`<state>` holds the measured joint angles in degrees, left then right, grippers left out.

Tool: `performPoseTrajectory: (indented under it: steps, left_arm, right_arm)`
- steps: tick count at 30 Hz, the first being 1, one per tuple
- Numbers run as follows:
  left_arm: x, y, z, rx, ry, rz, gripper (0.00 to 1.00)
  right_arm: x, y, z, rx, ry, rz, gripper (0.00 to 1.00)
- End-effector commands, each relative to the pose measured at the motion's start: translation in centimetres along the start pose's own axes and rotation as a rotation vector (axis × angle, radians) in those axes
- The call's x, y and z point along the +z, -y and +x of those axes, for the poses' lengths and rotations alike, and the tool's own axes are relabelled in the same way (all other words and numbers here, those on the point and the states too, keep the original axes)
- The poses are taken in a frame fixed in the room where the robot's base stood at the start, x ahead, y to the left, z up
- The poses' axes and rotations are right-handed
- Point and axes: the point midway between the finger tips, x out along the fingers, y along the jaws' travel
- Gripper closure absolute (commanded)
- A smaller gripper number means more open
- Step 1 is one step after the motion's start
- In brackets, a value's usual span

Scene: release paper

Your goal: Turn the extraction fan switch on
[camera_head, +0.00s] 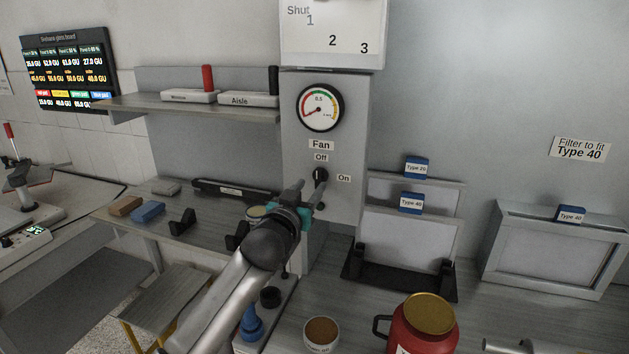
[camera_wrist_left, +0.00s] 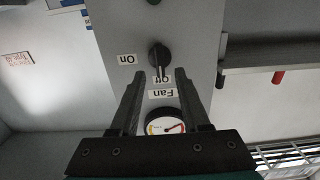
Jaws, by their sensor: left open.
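The extraction fan switch (camera_head: 320,175) is a black rotary knob on a grey panel, below the "Fan" and "Off" labels, with "On" to its right. In the left wrist view the knob (camera_wrist_left: 159,55) appears upside down, its pointer towards "Off". My left gripper (camera_head: 306,193) is in front of the panel, just below and left of the knob in the head view. In the left wrist view its open fingers (camera_wrist_left: 159,78) point at the knob, one to each side of the pointer's line; I cannot tell whether they touch it. My right gripper is not in view.
A round gauge (camera_head: 319,107) sits above the switch. A shelf (camera_head: 190,104) is to its left. Filter panels in a black rack (camera_head: 399,275) stand to the right. A red container (camera_head: 423,325) and a small pot (camera_head: 321,335) stand on the bench in front.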

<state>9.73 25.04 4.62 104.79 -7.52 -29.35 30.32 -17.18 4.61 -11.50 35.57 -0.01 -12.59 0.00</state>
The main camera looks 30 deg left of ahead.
Motion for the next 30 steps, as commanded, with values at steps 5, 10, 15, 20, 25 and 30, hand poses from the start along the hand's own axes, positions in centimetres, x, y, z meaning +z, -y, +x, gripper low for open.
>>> performPoseTrajectory:
  steps: [5, 10, 15, 20, 25, 30]
  left_arm:
    - [-0.1, 0.0, 2.1, -0.001, 0.000, 0.000, 0.54]
    - [0.0, 0.0, 3.3, 0.000, 0.000, 0.000, 0.54]
    - [0.0, 0.0, 3.8, 0.000, 0.000, 0.000, 0.54]
    - [0.0, 0.0, 3.8, 0.000, 0.000, 0.000, 0.54]
    - [0.0, 0.0, 3.8, 0.000, 0.000, 0.000, 0.63]
    - [0.0, 0.0, 3.8, 0.000, 0.000, 0.000, 0.82]
  right_arm:
    - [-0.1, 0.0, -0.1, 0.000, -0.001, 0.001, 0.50]
    - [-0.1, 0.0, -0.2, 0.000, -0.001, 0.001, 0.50]
    - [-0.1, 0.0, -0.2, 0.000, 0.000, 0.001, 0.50]
    - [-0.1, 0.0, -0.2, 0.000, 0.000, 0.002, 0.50]
    - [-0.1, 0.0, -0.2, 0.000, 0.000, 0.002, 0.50]
    - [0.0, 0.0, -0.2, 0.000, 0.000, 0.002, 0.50]
